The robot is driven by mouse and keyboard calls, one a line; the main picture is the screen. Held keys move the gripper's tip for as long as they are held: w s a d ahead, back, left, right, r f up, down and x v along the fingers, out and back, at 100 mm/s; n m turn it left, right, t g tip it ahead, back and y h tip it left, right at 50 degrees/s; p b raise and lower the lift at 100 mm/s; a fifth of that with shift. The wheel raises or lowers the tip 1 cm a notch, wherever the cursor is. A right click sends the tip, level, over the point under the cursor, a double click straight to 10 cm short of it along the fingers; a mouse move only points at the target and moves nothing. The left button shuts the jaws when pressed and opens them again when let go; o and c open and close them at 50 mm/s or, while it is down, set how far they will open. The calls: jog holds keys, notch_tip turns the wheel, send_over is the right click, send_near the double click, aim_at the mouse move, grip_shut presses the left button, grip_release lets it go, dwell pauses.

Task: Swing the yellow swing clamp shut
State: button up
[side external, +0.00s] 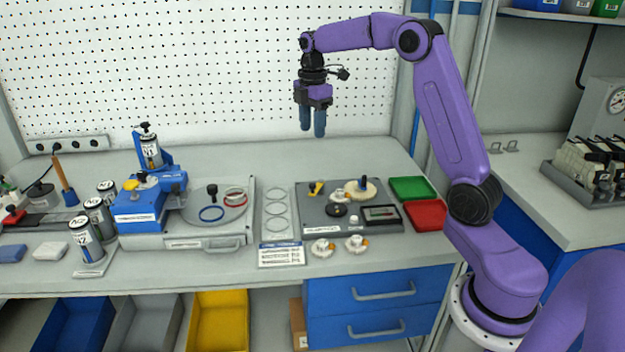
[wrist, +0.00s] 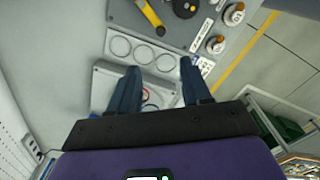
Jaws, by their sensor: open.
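The yellow swing clamp (side external: 316,187) sits at the upper left of a dark grey fixture plate (side external: 312,222) on the bench. In the wrist view, a yellow lever (wrist: 152,15) that looks like this clamp shows at the top edge, partly cut off. Whether the clamp stands open or shut is too small to tell. My gripper (side external: 312,131) hangs with its fingers down, well above the bench and behind the plate. It is open and empty; its two blue fingers also show apart in the wrist view (wrist: 160,67).
A blue-and-grey machine (side external: 140,208) with cans stands left of the plate. A white strip with circles (side external: 276,209) lies beside the plate. Green (side external: 412,188) and red (side external: 425,216) trays sit to its right. Two small white-and-orange parts (side external: 357,243) stand in front. The bench behind is clear.

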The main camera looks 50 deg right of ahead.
aim_at(313, 184)
notch_tip(313, 184, down, 16)
jog(key=shift+f, duration=0.2)
dwell(0.4)
grip_shut()
